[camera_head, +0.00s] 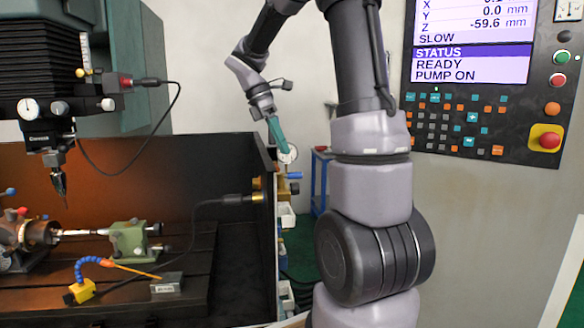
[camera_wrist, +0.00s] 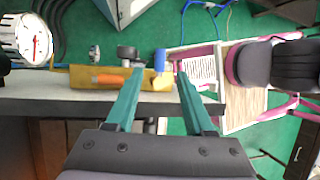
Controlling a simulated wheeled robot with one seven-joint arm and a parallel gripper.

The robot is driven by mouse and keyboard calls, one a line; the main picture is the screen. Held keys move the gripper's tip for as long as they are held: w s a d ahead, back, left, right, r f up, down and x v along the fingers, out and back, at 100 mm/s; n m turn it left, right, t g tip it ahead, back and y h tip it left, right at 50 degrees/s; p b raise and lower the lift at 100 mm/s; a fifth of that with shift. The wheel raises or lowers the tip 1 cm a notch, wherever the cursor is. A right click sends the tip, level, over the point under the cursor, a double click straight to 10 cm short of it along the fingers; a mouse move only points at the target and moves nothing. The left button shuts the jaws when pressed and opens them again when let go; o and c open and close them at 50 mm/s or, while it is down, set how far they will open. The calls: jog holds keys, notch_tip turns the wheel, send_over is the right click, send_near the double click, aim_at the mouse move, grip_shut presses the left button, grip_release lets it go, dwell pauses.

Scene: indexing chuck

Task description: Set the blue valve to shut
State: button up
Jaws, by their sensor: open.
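The blue valve handle (camera_wrist: 160,61) shows in the wrist view at the right part of a yellow manifold (camera_wrist: 84,78). It stands upright in the picture, across the manifold's length. In the head view the blue handle (camera_head: 294,175) points sideways, just below a round gauge. My gripper (camera_wrist: 158,73) is open, with its teal fingers apart on either side of the blue handle in the picture. I cannot tell how far the tips are from it, and no contact shows. In the head view my gripper (camera_head: 284,150) points down beside the gauge, above the handle.
The white-faced gauge (camera_wrist: 32,40) is at the far left and also shows in the head view (camera_head: 288,155). A grey ledge (camera_wrist: 50,103) runs below the manifold. A pink-edged cart (camera_wrist: 222,85) stands right.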

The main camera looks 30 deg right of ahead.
jog(key=x, duration=0.6)
jog(key=shift+s+d+f, duration=0.1)
jog(key=shift+s+f, duration=0.05)
jog(key=shift+f, duration=0.25)
grip_shut()
